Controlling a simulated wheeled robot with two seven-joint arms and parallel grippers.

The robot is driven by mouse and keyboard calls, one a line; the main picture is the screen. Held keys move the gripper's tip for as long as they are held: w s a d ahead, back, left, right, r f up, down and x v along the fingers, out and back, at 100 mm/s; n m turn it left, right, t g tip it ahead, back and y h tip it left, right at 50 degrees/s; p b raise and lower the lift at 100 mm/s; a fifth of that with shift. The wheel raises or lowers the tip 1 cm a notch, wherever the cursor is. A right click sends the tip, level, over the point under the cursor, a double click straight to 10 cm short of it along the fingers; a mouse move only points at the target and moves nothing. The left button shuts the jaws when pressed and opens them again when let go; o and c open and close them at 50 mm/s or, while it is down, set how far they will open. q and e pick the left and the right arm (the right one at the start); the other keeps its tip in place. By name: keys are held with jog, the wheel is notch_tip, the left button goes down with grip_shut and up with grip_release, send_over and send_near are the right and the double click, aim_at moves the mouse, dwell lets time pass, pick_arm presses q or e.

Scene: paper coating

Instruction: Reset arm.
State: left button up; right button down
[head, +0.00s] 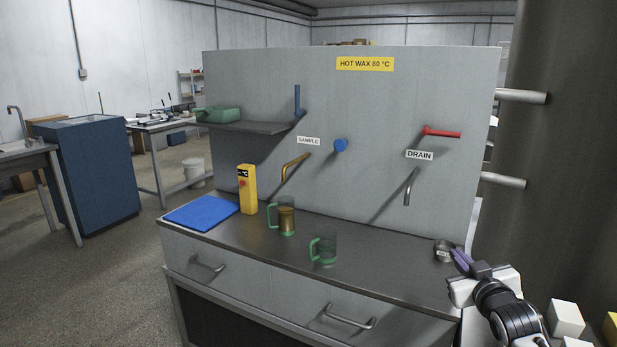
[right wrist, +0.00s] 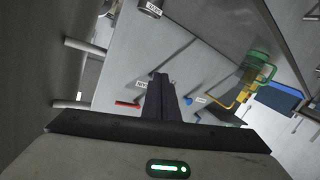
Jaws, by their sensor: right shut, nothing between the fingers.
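My right gripper (head: 459,260) is at the lower right of the head view, over the right end of the bench. Its purple-grey fingers are together and empty; they also show closed in the right wrist view (right wrist: 161,80). In the head view the tips appear beside a small labelled metal cup (head: 442,246); I cannot tell whether they touch. The cup also shows at the top of the right wrist view (right wrist: 150,8). My left gripper is not in view.
A green-handled mug with amber contents (head: 287,220) stands below the brass sample spout (head: 293,163). A second green-handled mug (head: 325,250) stands nearer. A yellow device (head: 247,188) and blue mat (head: 200,213) are at left. The grey panel (head: 370,110) carries a red drain lever (head: 442,133).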

jog(key=s+a+f+g+y, duration=0.1)
jog(key=s+a+f+g, duration=0.1)
jog(key=s+a+f, duration=0.5)
jog(key=s+a+f+g+y, duration=0.1)
jog(key=s+a+f+g, duration=0.1)
jog(key=s+f, duration=0.9)
jog(key=s+a+f+g+y, duration=0.1)
jog(key=s+a+f, duration=0.4)
jog(key=s+f, duration=0.4)
jog(key=s+a+f+g, duration=0.1)
jog(key=s+a+f, duration=0.1)
jog(key=s, duration=0.6)
jog(key=s+a+f+g, duration=0.1)
jog(key=s+a+f, duration=0.1)
jog(key=s, duration=0.6)
jog(key=shift+a+g+y, duration=0.3)
jog(key=shift+a+y, duration=0.1)
jog(key=shift+a, duration=0.1)
jog(key=shift+f, duration=0.1)
